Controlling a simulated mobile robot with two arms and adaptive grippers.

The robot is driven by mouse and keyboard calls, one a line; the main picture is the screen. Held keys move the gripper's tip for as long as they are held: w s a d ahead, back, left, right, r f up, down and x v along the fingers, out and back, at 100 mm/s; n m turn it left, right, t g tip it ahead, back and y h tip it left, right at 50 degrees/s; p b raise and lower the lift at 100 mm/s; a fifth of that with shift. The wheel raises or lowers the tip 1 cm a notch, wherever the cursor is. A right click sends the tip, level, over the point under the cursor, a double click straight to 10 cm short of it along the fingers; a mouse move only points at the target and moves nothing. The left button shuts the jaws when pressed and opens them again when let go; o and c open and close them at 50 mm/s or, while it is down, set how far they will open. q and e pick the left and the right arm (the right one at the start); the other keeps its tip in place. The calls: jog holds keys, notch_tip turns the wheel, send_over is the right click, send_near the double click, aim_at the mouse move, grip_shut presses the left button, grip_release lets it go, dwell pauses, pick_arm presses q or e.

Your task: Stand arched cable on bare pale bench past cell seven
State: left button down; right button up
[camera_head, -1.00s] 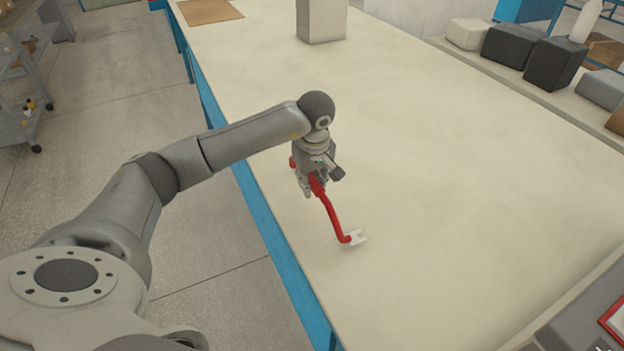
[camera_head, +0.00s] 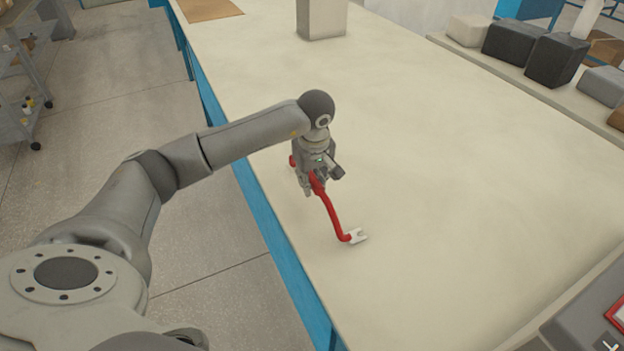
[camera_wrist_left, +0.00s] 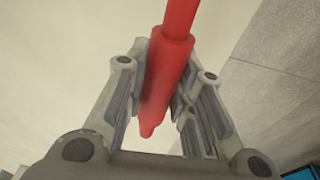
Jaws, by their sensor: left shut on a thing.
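My left gripper (camera_head: 313,184) is over the pale bench (camera_head: 430,190), close to its left blue edge. It is shut on the red arched cable (camera_head: 331,212). The cable has a pale metal lug (camera_head: 356,236) at its near end, at or just above the bench top; I cannot tell if it touches. Its other red end shows just left of the gripper. In the left wrist view the red cable (camera_wrist_left: 168,75) runs between both fingers, with a thicker sleeve in the grip. My right gripper is not in view.
The bench is bare around the gripper and to its right. A pale post (camera_head: 321,18) stands at the back, with a brown mat (camera_head: 208,10) to its left. Grey and black blocks (camera_head: 555,60) line a ledge at right. Part of a dark case (camera_head: 590,310) shows at lower right.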

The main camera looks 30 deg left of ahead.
pick_arm(q)
jog(key=shift+f, duration=0.3)
jog(key=c, duration=1.2)
grip_release()
jog(key=shift+o, duration=0.6)
jog(key=o, duration=0.5)
jog(key=shift+r, duration=0.1)
jog(key=shift+s+d+r+p, duration=0.1)
jog(key=shift+r+p, duration=0.35)
jog(key=shift+r, duration=0.3)
jog(key=shift+s+d+r+p, duration=0.1)
jog(key=shift+r+p, duration=0.3)
jog(key=shift+r, duration=0.3)
jog(key=shift+s+d+r+p, duration=0.15)
jog(key=shift+r+p, duration=0.65)
jog(key=shift+r, duration=0.5)
jog(key=shift+s+d+r+p, duration=0.15)
jog(key=shift+r+p, duration=0.7)
jog(key=shift+r, duration=0.45)
jog(key=shift+s+d+r+p, duration=0.15)
jog(key=shift+r+p, duration=0.65)
jog(key=shift+r, duration=0.5)
